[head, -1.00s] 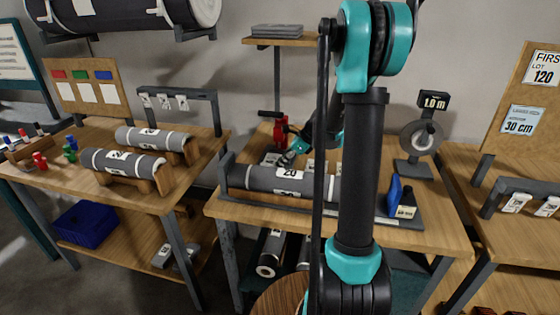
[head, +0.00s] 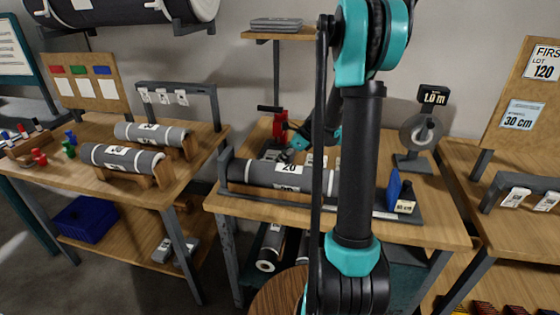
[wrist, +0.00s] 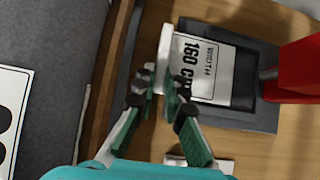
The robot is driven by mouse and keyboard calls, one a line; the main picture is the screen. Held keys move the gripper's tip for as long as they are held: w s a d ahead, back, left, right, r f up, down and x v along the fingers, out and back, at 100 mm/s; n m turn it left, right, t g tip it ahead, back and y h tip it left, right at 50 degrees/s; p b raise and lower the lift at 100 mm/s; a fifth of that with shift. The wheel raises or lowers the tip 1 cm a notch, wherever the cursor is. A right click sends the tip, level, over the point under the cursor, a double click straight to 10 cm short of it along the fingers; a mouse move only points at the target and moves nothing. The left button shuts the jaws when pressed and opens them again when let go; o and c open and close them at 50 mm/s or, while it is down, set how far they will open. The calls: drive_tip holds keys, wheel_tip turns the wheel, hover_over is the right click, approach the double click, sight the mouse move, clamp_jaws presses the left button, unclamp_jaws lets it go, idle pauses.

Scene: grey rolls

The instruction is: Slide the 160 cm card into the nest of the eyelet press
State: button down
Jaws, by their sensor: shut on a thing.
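My gripper (wrist: 162,85) is shut on the card's near white end, outside the nest. In the head view my gripper (head: 286,156) is small beside the press. Whether the card is fully seated I cannot tell.
A grey roll (head: 262,173) labelled 20 lies in a cradle along the table's front, close to my gripper. It fills the left of the wrist view (wrist: 45,60). Another white tag (wrist: 198,162) lies below the nest. A blue block (head: 393,188) stands at the cradle's right.

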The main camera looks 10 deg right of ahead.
drive_tip(key=shift+w+d, duration=0.25)
drive_tip(key=shift+w, duration=0.3)
drive_tip(key=shift+w+d, duration=0.1)
drive_tip(key=shift+w, duration=0.2)
drive_tip(key=shift+w+d, duration=0.25)
drive_tip(key=shift+w, duration=0.3)
drive_tip(key=shift+w+d, duration=0.2)
drive_tip(key=shift+w, duration=0.3)
drive_tip(key=c, duration=1.5)
unclamp_jaws()
